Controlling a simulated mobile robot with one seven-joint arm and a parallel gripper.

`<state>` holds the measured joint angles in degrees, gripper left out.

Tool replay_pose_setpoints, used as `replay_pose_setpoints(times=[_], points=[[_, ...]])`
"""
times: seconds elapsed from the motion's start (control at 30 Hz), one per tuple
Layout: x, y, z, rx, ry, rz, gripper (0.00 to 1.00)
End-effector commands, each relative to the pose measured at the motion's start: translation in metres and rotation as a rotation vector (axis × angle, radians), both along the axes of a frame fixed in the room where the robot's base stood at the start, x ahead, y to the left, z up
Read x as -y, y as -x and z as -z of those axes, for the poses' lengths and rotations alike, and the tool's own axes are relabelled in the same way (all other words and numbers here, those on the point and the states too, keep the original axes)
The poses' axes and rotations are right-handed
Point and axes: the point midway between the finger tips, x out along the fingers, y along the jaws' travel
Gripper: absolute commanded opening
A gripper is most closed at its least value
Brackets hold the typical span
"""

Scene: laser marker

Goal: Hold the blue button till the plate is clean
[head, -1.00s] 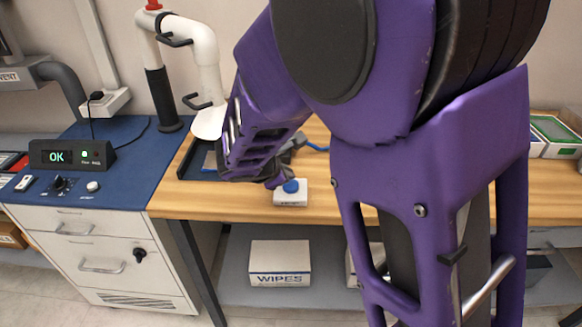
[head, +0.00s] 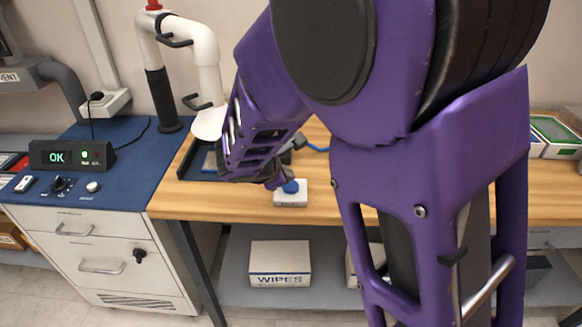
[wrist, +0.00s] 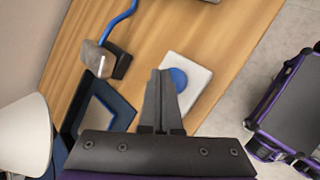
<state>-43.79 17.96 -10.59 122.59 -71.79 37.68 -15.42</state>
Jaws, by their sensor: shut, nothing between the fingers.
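The blue button (head: 291,187) is a round dome on a white box (head: 291,200) near the front edge of the wooden bench. In the wrist view the button (wrist: 179,80) lies just right of my fingertips, partly covered by them. My gripper (wrist: 160,72) is shut and empty, with its tips at the button. I cannot tell whether they touch or press it. A grey plate (wrist: 97,117) lies in a dark tray (wrist: 122,103) in the wrist view; in the head view my arm hides most of that tray (head: 190,158). Dirt on the plate cannot be made out.
A white extraction arm (head: 207,75) hangs over the tray. A grey metal head (wrist: 97,60) with a blue cable stands near the tray. A WIPES box (head: 280,264) sits below.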

Motion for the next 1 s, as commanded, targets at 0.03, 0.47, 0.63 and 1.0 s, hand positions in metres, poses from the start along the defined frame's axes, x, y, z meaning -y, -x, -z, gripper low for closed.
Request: replay_pose_setpoints(times=[0.03, 0.47, 0.63, 1.0], points=[[0.0000, 0.0000, 0.0000, 0.000, 0.000, 0.000, 0.00], [0.0000, 0.0000, 0.0000, 0.000, 0.000, 0.000, 0.00], [0.0001, -0.0001, 0.0028, 0.000, 0.000, 0.000, 0.00], [0.0002, -0.0001, 0.0083, 0.000, -0.001, 0.001, 0.00]])
